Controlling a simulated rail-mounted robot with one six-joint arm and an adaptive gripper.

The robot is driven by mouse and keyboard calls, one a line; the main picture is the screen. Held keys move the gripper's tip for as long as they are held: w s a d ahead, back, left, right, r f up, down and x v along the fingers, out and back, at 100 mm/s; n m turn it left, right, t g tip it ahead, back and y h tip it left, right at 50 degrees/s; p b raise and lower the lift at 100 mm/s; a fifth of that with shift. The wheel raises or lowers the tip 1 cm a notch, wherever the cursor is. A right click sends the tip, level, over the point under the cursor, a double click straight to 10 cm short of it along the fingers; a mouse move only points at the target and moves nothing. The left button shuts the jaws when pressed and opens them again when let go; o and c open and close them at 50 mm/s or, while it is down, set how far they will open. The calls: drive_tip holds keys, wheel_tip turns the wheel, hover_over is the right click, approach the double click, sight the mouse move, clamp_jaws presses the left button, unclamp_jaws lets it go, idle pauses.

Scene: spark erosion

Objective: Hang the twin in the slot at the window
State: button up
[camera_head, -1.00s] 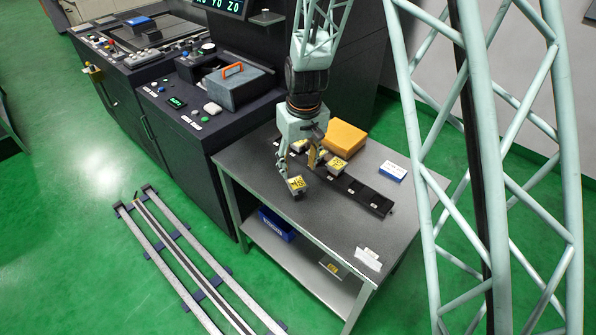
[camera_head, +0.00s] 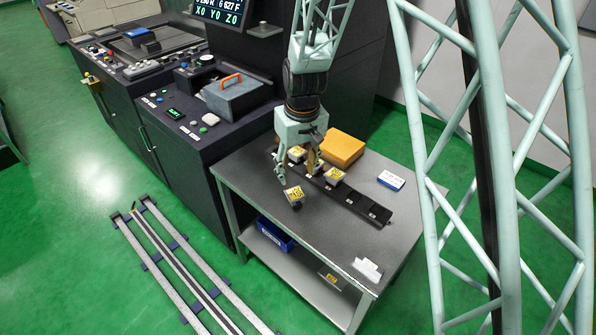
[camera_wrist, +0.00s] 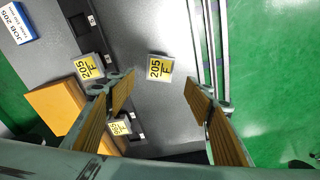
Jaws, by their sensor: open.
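A small block with a yellow label (camera_head: 294,196) lies on the grey table, apart from the black rack (camera_head: 352,199). In the wrist view this loose block (camera_wrist: 159,68) reads "205 F" and sits in line with the gap between my fingers. Two similar yellow-labelled blocks sit at the rack, one nearer the back (camera_head: 297,154) and one nearer the middle (camera_head: 333,176). They also show in the wrist view (camera_wrist: 88,67), the other lower (camera_wrist: 120,126). My gripper (camera_head: 296,168) is open and empty above the table, behind the loose block.
An orange-yellow box (camera_head: 343,149) stands behind the rack. A blue-and-white card (camera_head: 391,180) reads "JOB 205" in the wrist view. A white holder (camera_head: 367,269) is at the table's front edge. The machine's display (camera_head: 220,12) reads "X0 Y0 Z0". The front tabletop is mostly clear.

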idle(0.3)
drive_tip(key=s+d+r+m, duration=0.1)
drive_tip(key=s+d+r, duration=0.35)
drive_tip(key=r, duration=0.45)
drive_tip(key=s+d+r+t, duration=0.1)
drive_tip(key=s+d+r, duration=0.2)
drive_tip(key=s+r, duration=0.4)
drive_tip(key=s+d+r+m, duration=0.1)
drive_tip(key=s+d+r, duration=0.3)
drive_tip(key=r, duration=0.6)
drive_tip(key=s+d+r+m, duration=0.1)
drive_tip(key=s+d+r, duration=0.1)
drive_tip(key=s, duration=0.7)
drive_tip(key=s+d+r+m+t, duration=0.1)
drive_tip(key=s+d+r, duration=0.2)
drive_tip(key=s, duration=0.6)
drive_tip(key=s+d+r, duration=0.3)
drive_tip(key=s, duration=0.6)
drive_tip(key=shift+d+m+t+h, duration=0.2)
drive_tip(key=shift+m+t+h, duration=0.1)
drive_tip(key=shift+m, duration=0.1)
drive_tip(key=shift+o, duration=0.6)
drive_tip(key=shift+w, duration=0.1)
